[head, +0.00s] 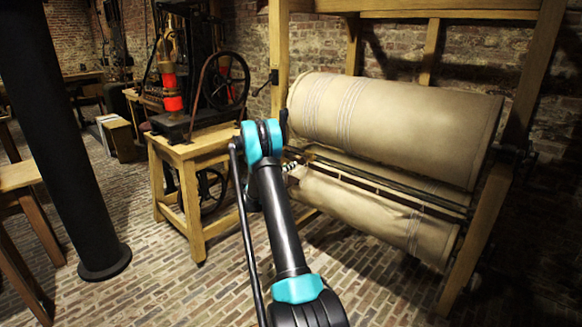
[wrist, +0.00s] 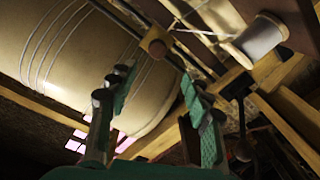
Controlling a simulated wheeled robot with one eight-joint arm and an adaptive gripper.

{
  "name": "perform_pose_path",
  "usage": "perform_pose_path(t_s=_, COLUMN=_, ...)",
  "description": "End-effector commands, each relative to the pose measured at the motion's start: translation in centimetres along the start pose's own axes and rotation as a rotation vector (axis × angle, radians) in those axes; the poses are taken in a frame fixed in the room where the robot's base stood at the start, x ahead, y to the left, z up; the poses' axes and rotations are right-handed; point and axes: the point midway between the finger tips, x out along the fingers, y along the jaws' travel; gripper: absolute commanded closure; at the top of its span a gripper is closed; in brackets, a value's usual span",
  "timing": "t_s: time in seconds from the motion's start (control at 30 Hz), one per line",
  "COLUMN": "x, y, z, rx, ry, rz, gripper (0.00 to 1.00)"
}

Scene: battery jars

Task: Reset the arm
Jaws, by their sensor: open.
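My arm, black with teal joints (head: 262,138), reaches up from the bottom middle of the head view, in front of the large cloth rollers. In the head view my gripper is mostly hidden behind the arm. In the wrist view my gripper (wrist: 158,88) shows two dark fingers with green pads, spread wide apart. Nothing is between the fingers. Beyond them are a cream roller and wooden beams, which they do not appear to touch.
A wooden frame (head: 278,58) holds an upper cream roller (head: 400,125) and a lower one (head: 370,210). A wooden table (head: 195,150) with a wheeled machine stands left of the arm. A black pillar (head: 70,140) is at far left. Brick floor (head: 160,285) is clear in front.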

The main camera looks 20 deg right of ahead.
Motion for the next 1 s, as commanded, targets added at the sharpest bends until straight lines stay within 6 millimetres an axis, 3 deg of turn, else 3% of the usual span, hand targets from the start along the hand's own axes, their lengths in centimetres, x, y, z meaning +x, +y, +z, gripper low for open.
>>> perform_pose_path(t_s=0.57, x=-0.4, y=0.4, z=-0.2, rx=-0.003, ry=-0.016, rz=-0.007, gripper=0.50)
perform_pose_path(t_s=0.77, x=-3.1, y=3.3, z=-1.3, rx=-0.023, ry=-0.120, rz=-0.061, gripper=0.50)
perform_pose_path(t_s=1.0, x=-8.8, y=7.8, z=-1.5, rx=-0.066, ry=-0.286, rz=-0.176, gripper=0.50)
